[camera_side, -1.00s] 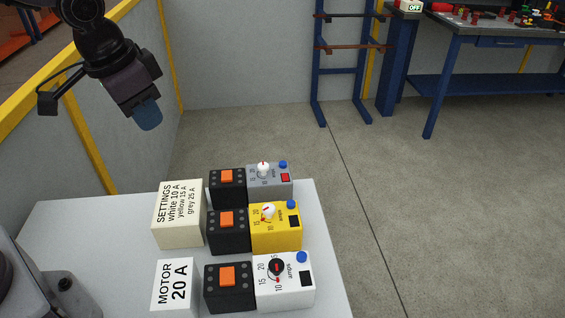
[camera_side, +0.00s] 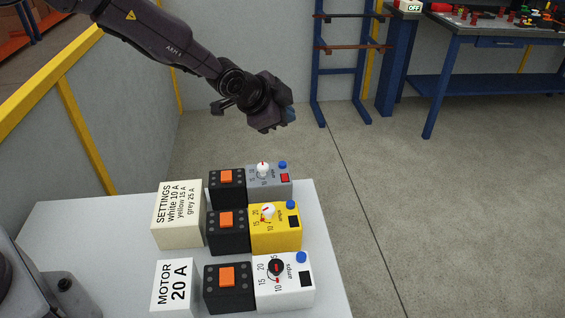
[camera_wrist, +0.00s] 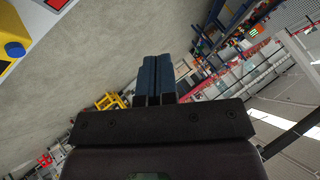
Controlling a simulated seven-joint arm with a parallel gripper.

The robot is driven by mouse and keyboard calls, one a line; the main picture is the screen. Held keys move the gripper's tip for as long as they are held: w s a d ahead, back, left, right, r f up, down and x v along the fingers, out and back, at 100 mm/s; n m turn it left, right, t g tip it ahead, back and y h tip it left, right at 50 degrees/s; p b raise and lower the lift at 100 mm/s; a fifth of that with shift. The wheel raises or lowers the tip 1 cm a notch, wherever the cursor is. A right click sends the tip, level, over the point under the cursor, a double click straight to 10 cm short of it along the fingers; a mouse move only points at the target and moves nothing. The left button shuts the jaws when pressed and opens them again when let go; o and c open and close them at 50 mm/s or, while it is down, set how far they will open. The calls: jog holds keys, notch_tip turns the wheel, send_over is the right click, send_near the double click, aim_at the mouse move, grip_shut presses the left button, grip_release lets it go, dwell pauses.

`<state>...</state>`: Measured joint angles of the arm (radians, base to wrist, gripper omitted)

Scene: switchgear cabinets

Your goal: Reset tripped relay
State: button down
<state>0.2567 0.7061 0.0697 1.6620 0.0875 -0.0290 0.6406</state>
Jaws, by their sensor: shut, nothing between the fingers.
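Three relays stand on a pale table: a grey one (camera_side: 270,183) at the back, a yellow one (camera_side: 277,230) in the middle and a white one (camera_side: 284,286) in front. Each has a dial, an amps scale, a blue button and a small window. The grey relay's window (camera_side: 285,178) is red; the yellow and white relays' windows are black. The grey relay's blue button (camera_side: 283,165) is at its back right corner. My gripper (camera_side: 291,116) is shut and empty, in the air above and behind the grey relay. Its closed blue fingers (camera_wrist: 157,80) show in the wrist view.
Black blocks with orange switches (camera_side: 227,219) adjoin the relays. Signs read "SETTINGS white 10 A, yellow 15 A, grey 25 A" (camera_side: 178,215) and "MOTOR 20 A" (camera_side: 174,287). A blue rack (camera_side: 317,80) and workbench (camera_side: 480,85) stand behind. The air above the relays is clear.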

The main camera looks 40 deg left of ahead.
aim_at(283, 165)
jog(key=shift+f, duration=4.45)
jog(key=shift+f, duration=0.1)
jog(key=shift+f, duration=0.3)
jog(key=shift+f, duration=0.5)
jog(key=shift+r, duration=0.15)
jog(key=shift+s+r, duration=0.1)
jog(key=shift+r, duration=0.65)
jog(key=shift+r, duration=2.5)
